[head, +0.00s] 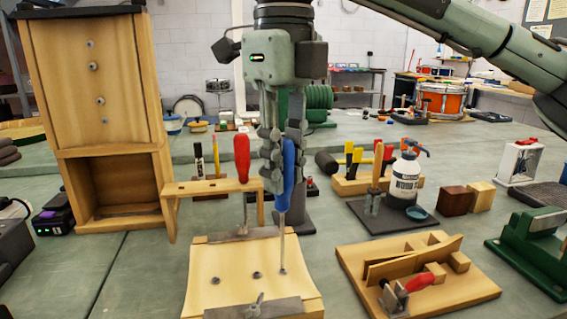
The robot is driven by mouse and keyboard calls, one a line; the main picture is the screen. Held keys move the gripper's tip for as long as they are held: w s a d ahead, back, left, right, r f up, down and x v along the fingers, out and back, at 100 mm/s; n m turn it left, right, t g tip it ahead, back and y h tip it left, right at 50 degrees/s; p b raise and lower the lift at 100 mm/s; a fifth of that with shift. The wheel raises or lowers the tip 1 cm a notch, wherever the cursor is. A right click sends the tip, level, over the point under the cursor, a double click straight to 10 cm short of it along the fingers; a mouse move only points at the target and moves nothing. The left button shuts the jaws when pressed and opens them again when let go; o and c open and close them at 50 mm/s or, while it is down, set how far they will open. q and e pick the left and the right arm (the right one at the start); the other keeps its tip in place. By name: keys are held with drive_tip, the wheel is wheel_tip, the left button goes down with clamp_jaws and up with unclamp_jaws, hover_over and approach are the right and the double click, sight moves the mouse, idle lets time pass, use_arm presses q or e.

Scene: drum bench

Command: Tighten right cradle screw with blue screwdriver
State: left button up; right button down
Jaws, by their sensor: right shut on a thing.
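My right gripper (278,145) points down at the middle of the head view, shut on the blue screwdriver (288,170). The screwdriver is nearly upright, and its thin shaft reaches down to the wooden cradle (235,262). Its tip is at the right cradle screw (283,271); I cannot tell whether it is seated in the head. Two more dark screws, a middle one (256,275) and a left one (215,280), sit in the cradle's curved face. A grey clamp with a wing nut (256,305) lies across the cradle's front. My left gripper is not in view.
A wooden rack (188,188) holding a red screwdriver (242,158) stands just left of my gripper. A wooden board with a red-handled tool (455,290) lies at the right. A white glue bottle (404,180) stands behind it. A tall wooden cabinet (85,90) stands at left.

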drive_tip(key=shift+f+b, duration=0.35)
drive_tip(key=shift+f, duration=0.05)
drive_tip(key=m+b, duration=0.1)
drive_tip(key=m, duration=0.1)
drive_tip(key=shift+f+m, duration=0.15)
drive_tip(key=shift+m, duration=1.35)
drive_tip(key=m+b, duration=0.1)
drive_tip(key=m, duration=0.1)
drive_tip(key=shift+m, duration=0.3)
drive_tip(key=shift+s+m+b, duration=0.1)
drive_tip(key=shift+m+b, duration=0.3)
drive_tip(key=shift+m, duration=0.8)
